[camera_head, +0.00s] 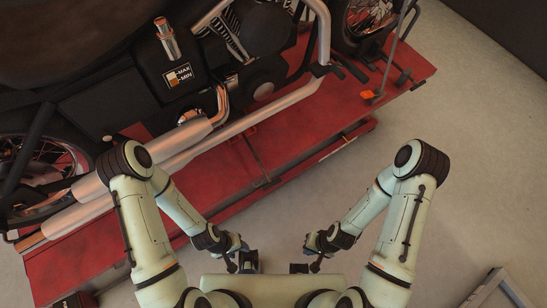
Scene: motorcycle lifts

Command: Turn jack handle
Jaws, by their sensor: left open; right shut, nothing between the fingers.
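A thin upright rod (396,48) with an orange piece at its foot stands at the right end of the red motorcycle lift (290,135). It looks like the jack handle, but I cannot be sure. My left gripper (248,262) is open and empty, low in the middle of the view, near the lift's front edge. My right gripper (299,267) is shut and empty, a little to the right of it over the floor. Both grippers are well apart from the rod and touch nothing that I can see.
A dark motorcycle (255,30) with chrome pipes stands on the lift and fills the upper left. A grey framed object (497,290) lies at the bottom right, and a dark object (75,300) at the bottom left. The grey floor (480,150) at the right is clear.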

